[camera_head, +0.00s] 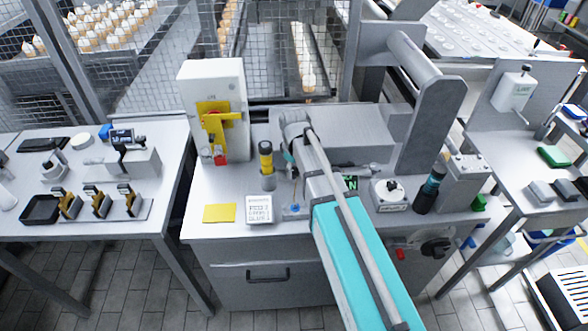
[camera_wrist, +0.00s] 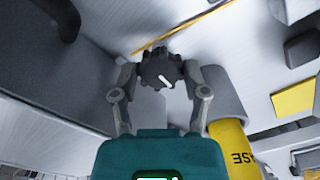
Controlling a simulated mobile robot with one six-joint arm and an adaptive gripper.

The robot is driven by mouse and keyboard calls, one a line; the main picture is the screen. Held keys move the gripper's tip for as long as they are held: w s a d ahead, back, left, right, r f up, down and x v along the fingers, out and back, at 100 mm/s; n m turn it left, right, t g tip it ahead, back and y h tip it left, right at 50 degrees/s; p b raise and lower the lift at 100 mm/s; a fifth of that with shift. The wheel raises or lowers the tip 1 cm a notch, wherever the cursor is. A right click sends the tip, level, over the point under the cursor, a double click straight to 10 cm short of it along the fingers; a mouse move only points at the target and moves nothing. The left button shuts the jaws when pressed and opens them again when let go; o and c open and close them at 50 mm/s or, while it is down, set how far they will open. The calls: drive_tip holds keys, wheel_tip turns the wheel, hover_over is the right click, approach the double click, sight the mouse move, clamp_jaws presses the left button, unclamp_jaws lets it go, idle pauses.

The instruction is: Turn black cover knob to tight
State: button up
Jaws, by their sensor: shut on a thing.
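The black cover knob (camera_wrist: 161,72) is a dark, round, scalloped knob with a white pointer mark, seen in the middle of the wrist view. My gripper (camera_wrist: 162,80) has its two grey fingers at either side of it and is shut on it. The pointer mark slants toward the lower right. I cannot read any tight label near it. In the head view my arm reaches over the middle bench, and the knob and fingertips are hidden behind it.
A white dial unit (camera_head: 389,194) and a dark bottle (camera_head: 429,190) stand right.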

drive_tip(key=m, duration=0.4)
drive_tip(key=shift+m, duration=0.3)
drive_tip(key=m, duration=0.4)
drive_tip(key=shift+s, duration=0.1)
drive_tip(key=m, duration=0.5)
drive_tip(key=shift+m, duration=1.8)
drive_tip(key=o, duration=1.1)
drive_tip(key=shift+o, duration=0.2)
drive_tip(key=shift+n, duration=0.4)
